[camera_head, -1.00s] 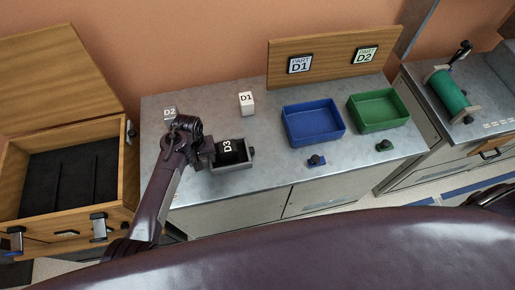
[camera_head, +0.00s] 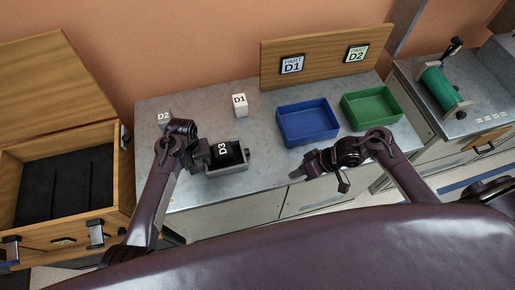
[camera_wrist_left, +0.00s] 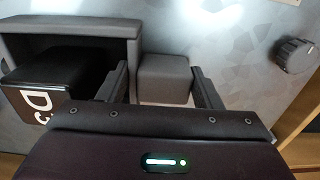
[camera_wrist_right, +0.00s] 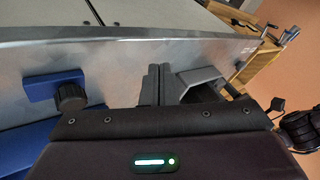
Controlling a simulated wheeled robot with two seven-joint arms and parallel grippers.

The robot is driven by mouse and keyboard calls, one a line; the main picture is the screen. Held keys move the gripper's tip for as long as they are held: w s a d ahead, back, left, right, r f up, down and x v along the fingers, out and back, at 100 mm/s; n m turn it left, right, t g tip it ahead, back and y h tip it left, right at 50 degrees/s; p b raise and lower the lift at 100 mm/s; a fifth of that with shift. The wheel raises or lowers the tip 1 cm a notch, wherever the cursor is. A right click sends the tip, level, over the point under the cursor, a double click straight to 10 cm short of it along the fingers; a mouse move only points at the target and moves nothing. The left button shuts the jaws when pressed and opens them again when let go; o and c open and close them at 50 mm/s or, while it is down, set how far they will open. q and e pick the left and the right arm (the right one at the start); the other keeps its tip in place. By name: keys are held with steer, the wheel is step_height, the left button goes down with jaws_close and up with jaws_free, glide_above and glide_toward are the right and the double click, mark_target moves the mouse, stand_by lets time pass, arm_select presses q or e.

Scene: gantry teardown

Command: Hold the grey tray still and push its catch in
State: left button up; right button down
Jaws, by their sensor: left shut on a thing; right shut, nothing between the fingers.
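The grey tray (camera_head: 228,170) stands on the metal bench with a black block marked D3 (camera_head: 224,149) in it. A small dark knob (camera_head: 247,154) shows at the tray's right end; I cannot tell how far in it sits. My left gripper (camera_head: 207,155) is at the tray's left end. In the left wrist view its fingers (camera_wrist_left: 163,88) are shut on a grey lug (camera_wrist_left: 165,75) beside the tray wall (camera_wrist_left: 75,24). My right gripper (camera_head: 294,176) is shut and empty, to the right of the tray and apart from it. In the right wrist view the tray (camera_wrist_right: 203,76) is just beyond its fingers (camera_wrist_right: 157,84).
A blue bin (camera_head: 308,123) and a green bin (camera_head: 371,106) stand behind my right arm. White blocks D1 (camera_head: 240,105) and D2 (camera_head: 164,118) stand behind the tray. A wooden case (camera_head: 62,228) is at left. A blue plate with a knob (camera_wrist_right: 70,97) lies near my right gripper.

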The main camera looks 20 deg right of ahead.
mark_target(247, 152)
steer(key=w+r+m+t+h, duration=0.1)
steer(key=w+r+m+t, duration=0.1)
steer(key=w, duration=0.7)
step_height(247, 152, up, 3)
steer(key=shift+a+f+m+h, duration=0.15)
steer(key=shift+a+m+h, duration=0.2)
steer(key=shift+m, duration=0.25)
steer(key=shift+w+a, duration=0.1)
steer(key=shift+w, duration=0.05)
steer(key=x, duration=1)
steer(key=shift+w, duration=0.2)
steer(key=a, duration=0.2)
steer(key=shift+a, duration=0.95)
steer(key=shift+a, duration=0.15)
